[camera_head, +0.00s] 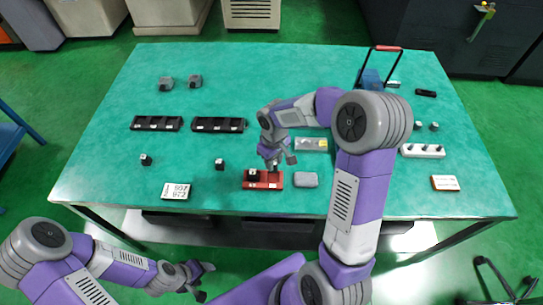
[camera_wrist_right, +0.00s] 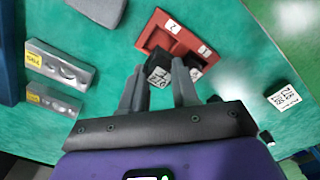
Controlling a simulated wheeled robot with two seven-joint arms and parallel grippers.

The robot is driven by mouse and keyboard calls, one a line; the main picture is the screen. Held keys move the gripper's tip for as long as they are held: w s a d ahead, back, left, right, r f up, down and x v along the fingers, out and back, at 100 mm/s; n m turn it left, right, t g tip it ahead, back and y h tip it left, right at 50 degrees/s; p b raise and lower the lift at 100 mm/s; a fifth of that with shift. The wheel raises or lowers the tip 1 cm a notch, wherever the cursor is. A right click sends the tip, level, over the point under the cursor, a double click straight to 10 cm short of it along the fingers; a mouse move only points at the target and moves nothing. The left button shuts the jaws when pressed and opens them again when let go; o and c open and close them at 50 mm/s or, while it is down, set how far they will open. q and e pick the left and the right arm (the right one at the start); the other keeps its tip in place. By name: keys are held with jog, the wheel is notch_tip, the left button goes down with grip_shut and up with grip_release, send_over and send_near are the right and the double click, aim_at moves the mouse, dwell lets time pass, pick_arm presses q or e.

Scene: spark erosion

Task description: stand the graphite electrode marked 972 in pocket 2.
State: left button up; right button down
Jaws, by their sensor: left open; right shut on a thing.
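My right gripper (camera_head: 273,162) is shut on a black electrode (camera_wrist_right: 158,76), over the right part of the red tray (camera_head: 262,187). Its pale marking looks like an upside-down 972 in the right wrist view. The red tray (camera_wrist_right: 188,37) shows labels 2 and 1 there; the held electrode is on the side of label 2. I cannot tell whether its foot touches the pocket floor. Another black electrode (camera_head: 253,173) stands in the tray's left pocket. My left gripper (camera_head: 197,280) is open and empty in front of the table.
A number card (camera_head: 175,191) lies left of the tray, and a grey block (camera_head: 306,180) right of it. Loose dark electrodes (camera_head: 146,160) (camera_head: 219,164) stand on the left. Two black racks (camera_head: 157,124) (camera_head: 218,125) lie behind. A white holder (camera_head: 422,151) stands on the right.

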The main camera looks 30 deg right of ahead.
jog(key=shift+w+f+b, duration=0.1)
jog(key=shift+f+b, duration=2.3)
jog(key=shift+f, duration=0.85)
jog(key=shift+f, duration=0.15)
jog(key=c, duration=0.8)
grip_release()
notch_tip(320, 180, up, 8)
jog(key=shift+f+p, duration=0.2)
jog(key=shift+p, duration=0.8)
